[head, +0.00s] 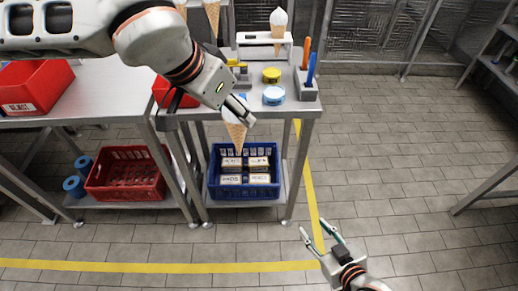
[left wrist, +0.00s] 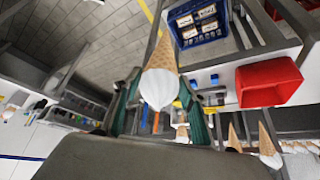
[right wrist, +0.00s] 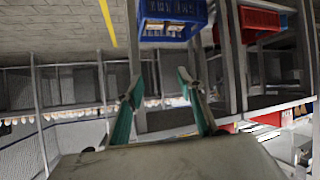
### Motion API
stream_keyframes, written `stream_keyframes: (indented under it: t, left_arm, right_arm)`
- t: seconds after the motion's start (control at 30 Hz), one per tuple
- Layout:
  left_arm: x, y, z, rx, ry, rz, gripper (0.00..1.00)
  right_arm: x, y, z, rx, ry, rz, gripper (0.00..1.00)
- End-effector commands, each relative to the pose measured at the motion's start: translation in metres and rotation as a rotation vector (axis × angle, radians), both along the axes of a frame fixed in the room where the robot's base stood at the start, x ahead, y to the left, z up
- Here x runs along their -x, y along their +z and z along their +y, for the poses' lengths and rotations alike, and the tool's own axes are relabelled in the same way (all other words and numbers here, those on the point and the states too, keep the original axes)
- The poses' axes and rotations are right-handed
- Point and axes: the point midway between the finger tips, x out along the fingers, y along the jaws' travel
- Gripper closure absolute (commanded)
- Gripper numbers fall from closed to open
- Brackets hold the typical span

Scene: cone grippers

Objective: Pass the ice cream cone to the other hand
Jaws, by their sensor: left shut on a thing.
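An ice cream cone (head: 235,133) with a white top and a tan waffle cone hangs below my left gripper (head: 240,108), tip pointing down. In the left wrist view, the cone (left wrist: 160,80) sits between the fingers of my left gripper (left wrist: 162,95), which is shut on it. My right gripper (head: 322,238) is at the lower right in the head view, well apart from the cone. In the right wrist view, the fingers of my right gripper (right wrist: 164,90) are spread with nothing between them.
A metal table (head: 300,110) holds a white cone stand (head: 248,40) with another cone, yellow and blue round items and a tool holder (head: 305,88). A blue crate (head: 245,192) of boxes and a red crate (head: 125,185) stand on lower shelves. The floor at right is clear.

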Motion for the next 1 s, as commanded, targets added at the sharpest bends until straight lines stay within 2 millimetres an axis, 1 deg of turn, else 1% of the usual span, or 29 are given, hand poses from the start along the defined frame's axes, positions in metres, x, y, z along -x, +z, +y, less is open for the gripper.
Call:
stream_keyframes:
  t: [0.03,0.07,0.1,0.17,0.2,0.23,0.27,0.3,0.4,0.5,0.6,0.7,0.87,1.0]
  left_arm:
    - [0.000,0.000,0.000,0.000,0.001,-0.001,0.71]
    - [0.000,0.000,0.000,0.000,0.001,-0.001,0.71]
    - [0.000,0.000,0.000,0.000,0.001,-0.001,0.71]
    - [0.000,0.000,0.000,0.000,0.001,-0.001,0.71]
    - [0.000,0.000,0.000,0.000,0.001,-0.001,0.71]
    - [0.000,0.000,0.000,0.000,0.001,-0.001,0.71]
    - [0.000,0.001,0.001,0.000,0.001,-0.001,0.71]
    - [0.000,0.001,0.001,0.001,0.002,-0.001,0.71]
    - [0.000,0.001,0.001,0.001,0.002,-0.001,0.71]
    - [0.000,0.001,0.001,0.001,0.002,-0.001,0.71]
    - [-0.001,0.001,0.001,0.001,0.002,-0.001,0.71]
    - [-0.001,0.001,0.001,0.001,0.002,-0.001,0.71]
    - [-0.001,0.000,0.001,0.001,0.002,-0.001,0.71]
    - [0.000,0.000,0.001,0.001,0.002,-0.001,0.71]
  right_arm:
    - [-0.013,0.022,0.011,-0.023,0.025,-0.043,0.62]
    - [-0.020,0.034,0.017,-0.039,0.038,-0.066,0.62]
    - [-0.028,0.052,0.027,-0.061,0.061,-0.097,0.62]
    - [-0.038,0.080,0.043,-0.097,0.094,-0.143,0.62]
    - [-0.043,0.098,0.052,-0.120,0.118,-0.173,0.62]
    - [-0.046,0.112,0.060,-0.138,0.137,-0.194,0.62]
    - [-0.049,0.126,0.067,-0.154,0.157,-0.216,0.62]
    - [-0.051,0.145,0.077,-0.178,0.183,-0.244,0.62]
    - [-0.052,0.187,0.099,-0.234,0.247,-0.301,0.62]
    - [-0.047,0.221,0.116,-0.278,0.303,-0.346,0.62]
    - [-0.042,0.245,0.127,-0.311,0.345,-0.375,0.62]
    - [-0.038,0.258,0.134,-0.332,0.371,-0.390,0.62]
    - [-0.041,0.265,0.142,-0.341,0.383,-0.398,0.62]
    - [-0.054,0.265,0.154,-0.344,0.383,-0.399,0.62]
